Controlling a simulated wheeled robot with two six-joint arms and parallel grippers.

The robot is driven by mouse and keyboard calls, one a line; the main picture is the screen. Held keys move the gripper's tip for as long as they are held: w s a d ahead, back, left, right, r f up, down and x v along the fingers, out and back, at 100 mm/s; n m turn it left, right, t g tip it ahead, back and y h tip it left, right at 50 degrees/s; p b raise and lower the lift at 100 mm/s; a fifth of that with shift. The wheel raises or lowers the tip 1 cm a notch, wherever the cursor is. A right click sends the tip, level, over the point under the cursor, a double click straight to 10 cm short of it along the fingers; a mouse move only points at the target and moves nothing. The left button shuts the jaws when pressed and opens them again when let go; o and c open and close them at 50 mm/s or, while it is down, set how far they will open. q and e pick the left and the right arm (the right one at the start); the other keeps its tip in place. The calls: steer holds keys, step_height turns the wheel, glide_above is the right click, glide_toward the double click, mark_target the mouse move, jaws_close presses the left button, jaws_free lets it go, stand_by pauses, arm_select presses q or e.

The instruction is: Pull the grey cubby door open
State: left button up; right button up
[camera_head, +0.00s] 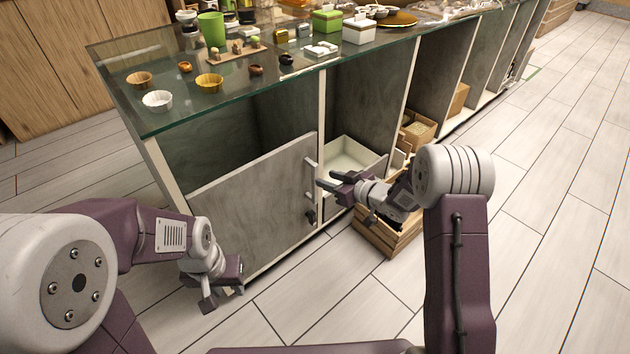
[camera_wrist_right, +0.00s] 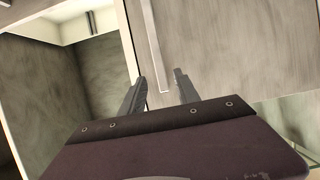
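The grey cubby door (camera_head: 255,195) covers the lower front of the near cubby and looks closed, its right edge beside the pale post. A light vertical bar handle (camera_head: 311,180) sits near that edge; it also shows in the right wrist view (camera_wrist_right: 154,45). My right gripper (camera_head: 326,180) is open in front of the handle. In the right wrist view its fingers (camera_wrist_right: 160,78) stand apart, with the handle's end between their tips and gaps at both sides; contact cannot be told. My left gripper (camera_head: 225,291) hangs low before the door's bottom, fingers apart and empty.
The glass counter top (camera_head: 170,118) above carries small bowls, a green cup (camera_head: 211,28) and boxes. A white drawer (camera_head: 350,155) and a wooden crate (camera_head: 376,236) are right of the door, close to my right arm.

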mark_target(317, 176)
steer(key=b+x, duration=0.1)
steer(key=x, duration=0.1)
steer(key=b+x, duration=0.1)
steer(key=x, duration=0.1)
steer(key=b+x, duration=0.1)
steer(key=x, duration=0.1)
steer(key=shift+w+a+f, duration=0.15)
steer(key=shift+a+f, duration=0.05)
steer(key=shift+f, duration=0.2)
steer(key=shift+w+a, duration=0.15)
steer(key=shift+w, duration=0.15)
steer(key=shift+r, duration=0.1)
jaws_close()
stand_by(0.5)
